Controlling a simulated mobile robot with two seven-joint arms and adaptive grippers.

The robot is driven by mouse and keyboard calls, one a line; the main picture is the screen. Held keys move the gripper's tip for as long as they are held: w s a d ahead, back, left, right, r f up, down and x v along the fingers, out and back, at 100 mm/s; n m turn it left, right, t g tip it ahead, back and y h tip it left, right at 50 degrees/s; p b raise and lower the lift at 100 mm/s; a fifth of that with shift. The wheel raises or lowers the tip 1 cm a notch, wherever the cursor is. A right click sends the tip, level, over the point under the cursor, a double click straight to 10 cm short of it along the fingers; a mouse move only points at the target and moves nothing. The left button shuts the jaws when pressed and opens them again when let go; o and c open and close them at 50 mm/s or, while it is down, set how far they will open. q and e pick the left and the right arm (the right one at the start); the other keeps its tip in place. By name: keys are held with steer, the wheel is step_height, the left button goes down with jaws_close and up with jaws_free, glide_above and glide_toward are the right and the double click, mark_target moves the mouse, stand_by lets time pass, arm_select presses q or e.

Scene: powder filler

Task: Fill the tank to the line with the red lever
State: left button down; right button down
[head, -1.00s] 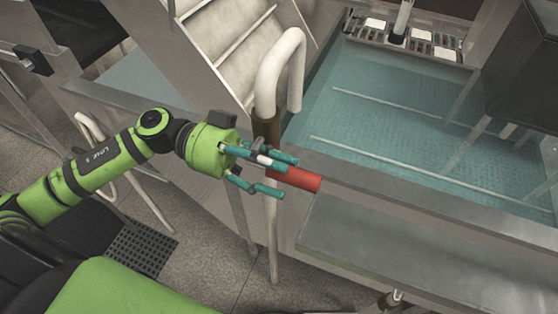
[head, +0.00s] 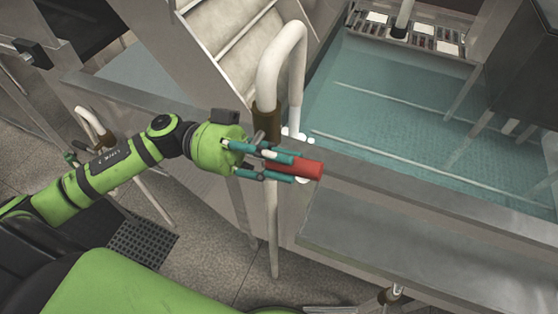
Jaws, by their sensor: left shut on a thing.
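The red lever handle (head: 310,169) sticks out at the near left corner of the tank, beside the white bent pipe (head: 281,62). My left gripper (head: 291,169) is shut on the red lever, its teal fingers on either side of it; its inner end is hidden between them. The tank (head: 400,118) has a teal interior with pale lines across it; I cannot tell which marks the fill level. Small white blobs (head: 291,137) show between the pipe and the tank edge. My right gripper is out of view.
Metal steps (head: 222,45) rise behind the pipe. A flat metal ledge (head: 400,255) lies in front of the tank. A dark box on legs (head: 515,65) stands at the right. A grated panel with white labels (head: 410,32) lies at the back.

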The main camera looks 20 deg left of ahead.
arm_select(q)
steer(key=shift+r+h, duration=0.1)
steer(key=shift+h, duration=0.3)
steer(key=c, duration=1)
jaws_free()
steer(key=v, duration=1.2)
steer(key=shift+a+r, duration=0.1)
